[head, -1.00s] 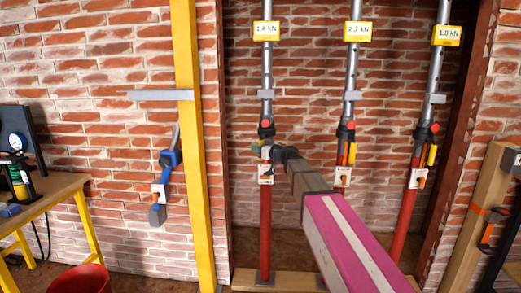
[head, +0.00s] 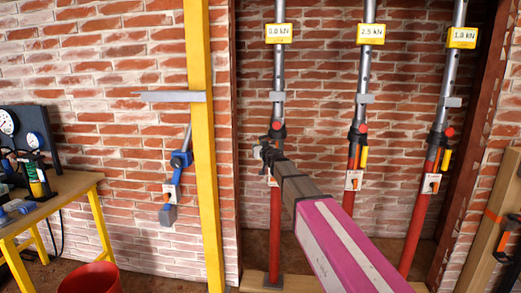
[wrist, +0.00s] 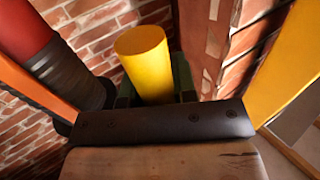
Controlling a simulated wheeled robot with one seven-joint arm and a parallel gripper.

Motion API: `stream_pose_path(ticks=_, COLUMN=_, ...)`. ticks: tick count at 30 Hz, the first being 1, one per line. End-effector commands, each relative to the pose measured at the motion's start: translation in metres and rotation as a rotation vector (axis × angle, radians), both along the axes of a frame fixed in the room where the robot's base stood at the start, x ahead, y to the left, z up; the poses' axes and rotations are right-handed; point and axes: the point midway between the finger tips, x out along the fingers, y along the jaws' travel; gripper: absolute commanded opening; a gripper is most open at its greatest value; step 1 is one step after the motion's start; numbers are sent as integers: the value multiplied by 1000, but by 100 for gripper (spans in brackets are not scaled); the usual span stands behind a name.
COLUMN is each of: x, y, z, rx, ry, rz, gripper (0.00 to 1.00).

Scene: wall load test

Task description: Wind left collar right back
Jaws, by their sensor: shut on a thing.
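The left prop is a red lower tube (head: 275,235) with a grey upper tube (head: 279,75), joined at a dark collar (head: 277,131). Its yellow label (head: 279,33) reads 0.0 kN. My gripper (head: 266,158) is at this prop just below the collar, and my arm hides part of it. In the wrist view my gripper (wrist: 154,90) is shut on a yellow handle (wrist: 142,55), with the red tube (wrist: 22,35) and its dark sleeve (wrist: 72,75) to the left. The middle prop (head: 353,215) reads 2.5 kN and the right prop (head: 418,220) about 1.8 kN.
A yellow post (head: 203,130) with a grey bracket stands left of the props. A workbench (head: 60,205) with gauges and a red bucket (head: 90,278) are at left. A wooden post (head: 497,215) stands at right.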

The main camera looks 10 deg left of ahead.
Motion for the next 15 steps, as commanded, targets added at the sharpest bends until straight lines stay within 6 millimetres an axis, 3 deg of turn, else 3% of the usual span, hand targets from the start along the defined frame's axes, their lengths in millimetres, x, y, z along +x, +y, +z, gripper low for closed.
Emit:
stream_pose_path(ticks=6, x=15, y=5, z=0, rx=1, ry=-1, rz=-8, gripper=0)
stream_pose_path(ticks=15, x=23, y=6, z=0, rx=0, ry=-2, rz=-12, gripper=0)
